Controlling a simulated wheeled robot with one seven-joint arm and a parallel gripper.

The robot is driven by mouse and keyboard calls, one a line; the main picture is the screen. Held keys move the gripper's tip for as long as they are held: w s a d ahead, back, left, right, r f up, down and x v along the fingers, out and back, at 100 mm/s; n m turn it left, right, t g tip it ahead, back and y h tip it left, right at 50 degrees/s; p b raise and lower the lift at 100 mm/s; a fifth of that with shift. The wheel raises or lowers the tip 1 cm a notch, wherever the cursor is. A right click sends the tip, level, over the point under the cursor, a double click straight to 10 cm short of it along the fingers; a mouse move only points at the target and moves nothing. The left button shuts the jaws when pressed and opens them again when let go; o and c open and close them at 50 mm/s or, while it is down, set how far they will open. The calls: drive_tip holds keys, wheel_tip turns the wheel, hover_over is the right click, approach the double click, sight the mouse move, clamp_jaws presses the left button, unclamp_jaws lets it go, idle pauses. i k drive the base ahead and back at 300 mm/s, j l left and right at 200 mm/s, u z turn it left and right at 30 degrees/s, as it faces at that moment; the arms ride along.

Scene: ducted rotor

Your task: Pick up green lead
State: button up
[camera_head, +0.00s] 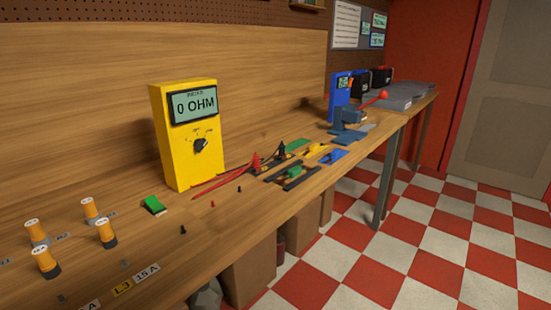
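A small green piece (294,171), which looks like the green lead, lies on the workbench (235,215) to the right of the yellow meter. Its exact shape is too small to tell. A yellow piece (316,150) and a blue piece (331,157) lie just beyond it, and dark strips (300,179) lie beside it. A separate green block (154,205) sits in front of the meter; it looks like a small wedge. My gripper is not in view.
The yellow meter (172,140) stands upright and reads 0 OHM. Red (254,161) and black (282,147) probes lie right of it. Several orange-topped cylinders (106,233) stand at the near left. A blue vise-like tool (348,122) stands farther along. Boxes (250,272) sit under the bench.

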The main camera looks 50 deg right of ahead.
sight(294, 172)
drive_tip(key=i+z, duration=0.1)
drive_tip(key=z, duration=0.3)
drive_tip(key=i+j+z, duration=0.1)
drive_tip(key=z, duration=0.25)
drive_tip(key=i+j+z, duration=0.1)
drive_tip(key=z, duration=0.3)
drive_tip(key=i, duration=0.05)
